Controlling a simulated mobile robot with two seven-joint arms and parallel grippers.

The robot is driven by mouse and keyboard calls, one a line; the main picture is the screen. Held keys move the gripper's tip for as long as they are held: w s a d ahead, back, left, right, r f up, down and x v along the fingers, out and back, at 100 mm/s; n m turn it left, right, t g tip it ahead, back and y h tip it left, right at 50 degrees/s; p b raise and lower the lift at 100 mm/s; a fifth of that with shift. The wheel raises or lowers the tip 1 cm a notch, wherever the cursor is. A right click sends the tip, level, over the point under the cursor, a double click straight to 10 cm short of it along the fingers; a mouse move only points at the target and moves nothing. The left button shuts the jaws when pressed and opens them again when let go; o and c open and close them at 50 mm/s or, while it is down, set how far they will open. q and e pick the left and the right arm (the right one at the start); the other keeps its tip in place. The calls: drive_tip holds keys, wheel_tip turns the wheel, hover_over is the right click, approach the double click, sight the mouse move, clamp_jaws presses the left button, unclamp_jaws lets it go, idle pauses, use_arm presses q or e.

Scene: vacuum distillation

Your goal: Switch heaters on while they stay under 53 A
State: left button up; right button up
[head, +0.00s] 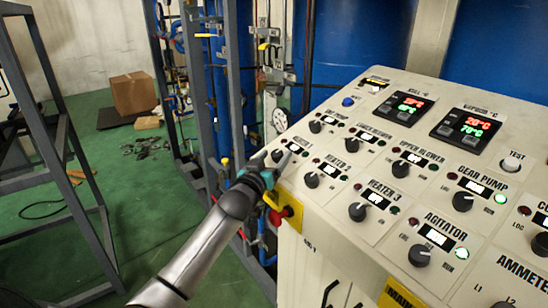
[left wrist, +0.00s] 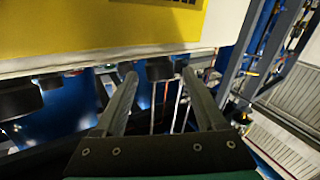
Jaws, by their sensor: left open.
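The sloped panel (head: 330,245) carries black knobs for Heater 1 (head: 277,155), Heater 2 (head: 312,180) and Heater 3 (head: 357,212). The Heater 3 knob stands nearest of the three. My left gripper (head: 271,160) is open at the panel's left edge, close around or in front of the Heater 1 knob; I cannot tell if it touches. In the left wrist view my open left gripper (left wrist: 160,82) shows two dark fingers apart, with a black knob (left wrist: 160,68) beyond the gap. The ammeter label (head: 522,268) is at the lower right; its reading is out of frame. My right gripper is not in view.
The gear pump lamp (head: 501,199) and agitator lamp (head: 461,253) glow green. Two temperature displays (head: 405,105) (head: 470,127) are lit. A red stop button on a yellow plate (head: 286,211) sits close beside my left gripper. Metal frames (head: 222,90) stand behind.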

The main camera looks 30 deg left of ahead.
use_arm(q)
drive_tip(key=shift+c, duration=0.4)
clamp_jaws()
